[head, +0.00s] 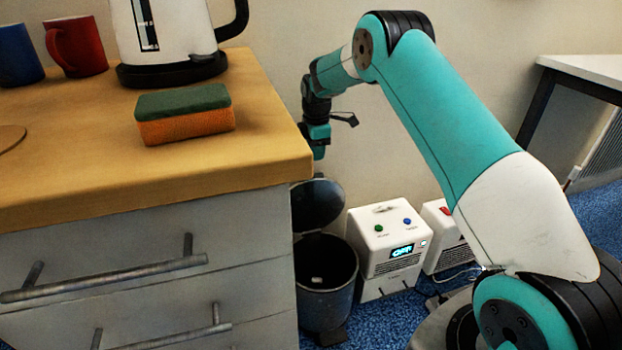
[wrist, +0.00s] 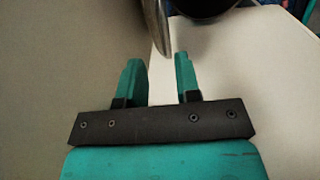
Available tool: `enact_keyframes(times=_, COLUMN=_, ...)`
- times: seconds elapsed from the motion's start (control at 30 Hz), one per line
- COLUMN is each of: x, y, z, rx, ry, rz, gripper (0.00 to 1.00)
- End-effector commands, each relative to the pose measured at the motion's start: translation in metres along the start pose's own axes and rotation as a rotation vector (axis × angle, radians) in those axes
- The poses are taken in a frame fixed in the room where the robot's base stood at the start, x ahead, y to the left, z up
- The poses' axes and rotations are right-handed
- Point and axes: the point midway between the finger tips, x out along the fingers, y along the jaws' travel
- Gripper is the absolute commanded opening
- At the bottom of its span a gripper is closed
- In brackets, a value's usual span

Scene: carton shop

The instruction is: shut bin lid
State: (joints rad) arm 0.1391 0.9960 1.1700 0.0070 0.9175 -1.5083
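The bin (head: 325,297) is a dark grey pedal bin on the floor beside the counter. Its lid (head: 318,206) stands open, tilted up behind the bin's mouth, and a small pale item lies inside. My gripper (head: 318,152) hangs above the lid, close to the counter's right end. In the wrist view my gripper (wrist: 157,68) has its two teal fingers apart with nothing between them. A thin grey curved edge, apparently the lid (wrist: 157,25), shows just beyond the fingertips. I cannot tell whether they touch.
The wooden counter (head: 80,165) with drawers stands left of the bin, holding a sponge (head: 185,115), a kettle (head: 170,40) and mugs. A white box device (head: 385,245) stands right of the bin, with another (head: 440,235) beside it. The wall is close behind.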

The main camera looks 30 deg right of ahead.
Motion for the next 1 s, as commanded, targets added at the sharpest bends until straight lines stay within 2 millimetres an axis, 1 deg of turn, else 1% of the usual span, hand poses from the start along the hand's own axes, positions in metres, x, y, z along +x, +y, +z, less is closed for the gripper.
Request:
enact_keyframes(times=0.03, x=0.017, y=-0.001, z=0.0, rx=0.0, ry=0.0, rz=-0.002, gripper=0.31)
enact_keyframes(times=0.1, x=0.032, y=-0.001, z=-0.001, rx=0.0, ry=0.0, rz=-0.003, gripper=0.31)
enact_keyframes(times=0.2, x=0.052, y=0.0, z=-0.001, rx=-0.001, ry=0.0, rz=-0.001, gripper=0.31)
enact_keyframes(times=0.33, x=0.071, y=0.0, z=-0.002, rx=-0.002, ry=0.0, rz=0.0, gripper=0.31)
enact_keyframes(times=0.4, x=0.078, y=0.0, z=-0.002, rx=-0.002, ry=0.0, rz=0.001, gripper=0.31)
enact_keyframes(times=0.53, x=0.085, y=0.0, z=-0.003, rx=-0.003, ry=0.001, rz=0.001, gripper=0.31)
enact_keyframes(times=0.83, x=0.086, y=0.0, z=-0.004, rx=-0.003, ry=0.001, rz=0.001, gripper=0.31)
enact_keyframes(times=0.87, x=0.086, y=0.0, z=-0.004, rx=-0.003, ry=0.001, rz=0.001, gripper=0.24)
enact_keyframes(times=0.9, x=0.086, y=0.0, z=-0.004, rx=-0.003, ry=0.001, rz=0.001, gripper=0.15)
enact_keyframes(times=0.97, x=0.086, y=0.0, z=-0.004, rx=-0.003, ry=0.001, rz=0.001, gripper=0.01)
enact_keyframes(times=1.0, x=0.086, y=0.0, z=-0.004, rx=-0.003, ry=0.001, rz=0.001, gripper=0.0)
